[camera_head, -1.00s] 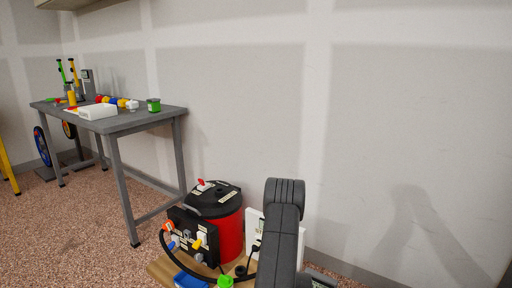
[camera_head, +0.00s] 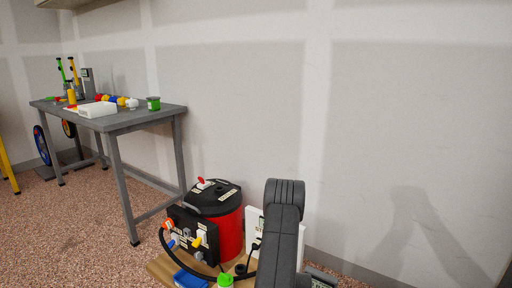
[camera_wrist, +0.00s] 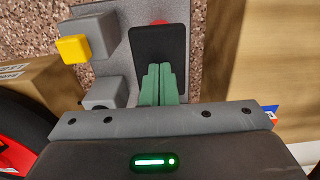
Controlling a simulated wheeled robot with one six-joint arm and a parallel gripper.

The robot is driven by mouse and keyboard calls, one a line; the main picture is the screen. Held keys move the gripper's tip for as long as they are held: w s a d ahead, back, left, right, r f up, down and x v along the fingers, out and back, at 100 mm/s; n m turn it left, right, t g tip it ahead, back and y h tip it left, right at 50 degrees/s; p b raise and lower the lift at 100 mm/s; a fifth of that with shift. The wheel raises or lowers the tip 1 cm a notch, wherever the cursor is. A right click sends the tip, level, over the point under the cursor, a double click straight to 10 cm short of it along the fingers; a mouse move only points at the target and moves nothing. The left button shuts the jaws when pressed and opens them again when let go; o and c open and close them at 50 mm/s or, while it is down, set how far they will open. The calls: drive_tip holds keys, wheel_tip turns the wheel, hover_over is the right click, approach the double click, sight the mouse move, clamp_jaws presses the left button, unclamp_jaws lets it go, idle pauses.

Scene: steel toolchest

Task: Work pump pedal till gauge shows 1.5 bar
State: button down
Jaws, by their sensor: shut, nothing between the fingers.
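In the wrist view, my gripper (camera_wrist: 158,84) has its green fingers together and empty. They are over the lower part of a black pad (camera_wrist: 160,45), which looks like the pump pedal, set on a speckled grey plate (camera_wrist: 118,35). I cannot tell whether the fingertips touch the pad. A red part (camera_wrist: 159,22) shows at its far end. In the head view my arm hides the gripper and the pedal. A small grey box with a dark face (camera_head: 320,277) shows partly at the bottom edge. I cannot read any gauge value.
A red drum with a black lid (camera_head: 229,225) and a black panel with hoses (camera_head: 190,238) stand left of my arm on a wooden board (camera_head: 162,267). A grey workbench (camera_head: 150,118) stands further left. In the wrist view, a yellow block (camera_wrist: 73,48) sits left of the pad.

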drive_tip(key=shift+f+b, duration=1.5)
drive_tip(key=shift+f, duration=0.6)
drive_tip(key=shift+r, duration=0.15)
drive_tip(key=shift+r+p, duration=1.6)
drive_tip(key=shift+r, duration=1.1)
